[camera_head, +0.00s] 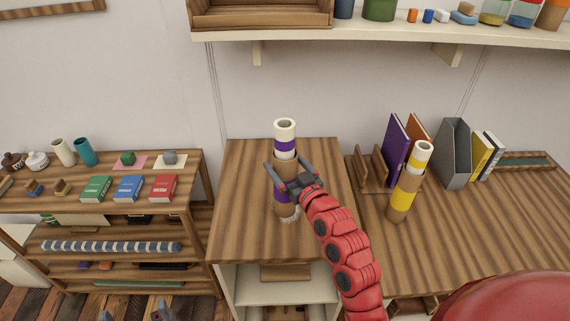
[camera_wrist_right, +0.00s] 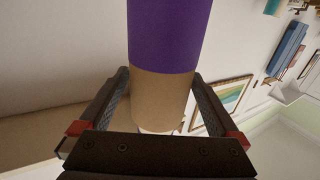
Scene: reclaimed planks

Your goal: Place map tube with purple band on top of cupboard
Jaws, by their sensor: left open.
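The map tube with purple band (camera_head: 285,145) is upright over the wooden top of the cupboard (camera_head: 240,205), and its lower end appears to rest there. It has a white ring at its upper end and brown card below the purple. My right gripper (camera_head: 286,162) has a finger on either side of the tube, apparently with small gaps. In the right wrist view the tube (camera_wrist_right: 163,95) stands between the spread fingers (camera_wrist_right: 160,80). My left gripper (camera_head: 164,314) is open and empty at the bottom edge, only its tips showing.
A tube with a yellow band (camera_head: 405,185) stands on the desk (camera_head: 450,235) at right, near folders and a grey file holder (camera_head: 454,153). A low shelf unit (camera_head: 60,205) with books stands at left. A wall shelf (camera_head: 400,38) hangs above. The cupboard top left of the tube is clear.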

